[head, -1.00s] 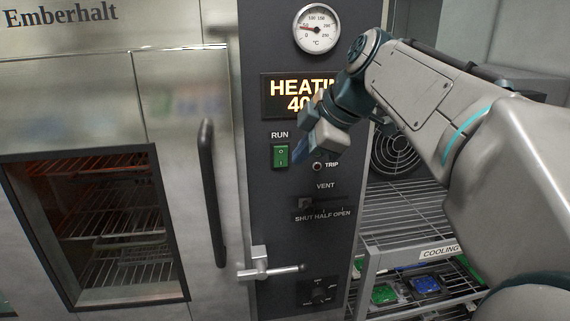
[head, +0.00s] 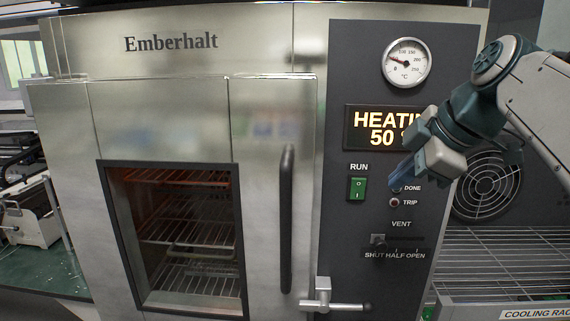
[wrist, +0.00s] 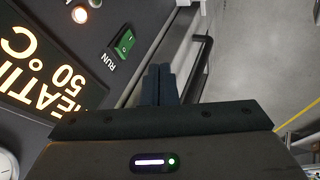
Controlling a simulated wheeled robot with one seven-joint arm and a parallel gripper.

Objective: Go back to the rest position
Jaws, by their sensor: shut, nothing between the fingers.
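My gripper (head: 396,185) is in front of the oven's dark control panel at the right of the head view, apart from the green RUN switch (head: 357,188) on its left. In the wrist view its two fingers (wrist: 160,85) are together with nothing between them. The green switch also shows in the wrist view (wrist: 124,43). The oven display (head: 383,128) reads HEATING, partly hidden by my arm, and 50 °C in the wrist view.
The oven door (head: 260,130) is closed, with a dark vertical handle (head: 287,220) and a metal latch (head: 322,300). A vent slider (head: 378,240) sits below the lamps. A cooling rack (head: 500,265) and a fan (head: 487,187) stand at the right.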

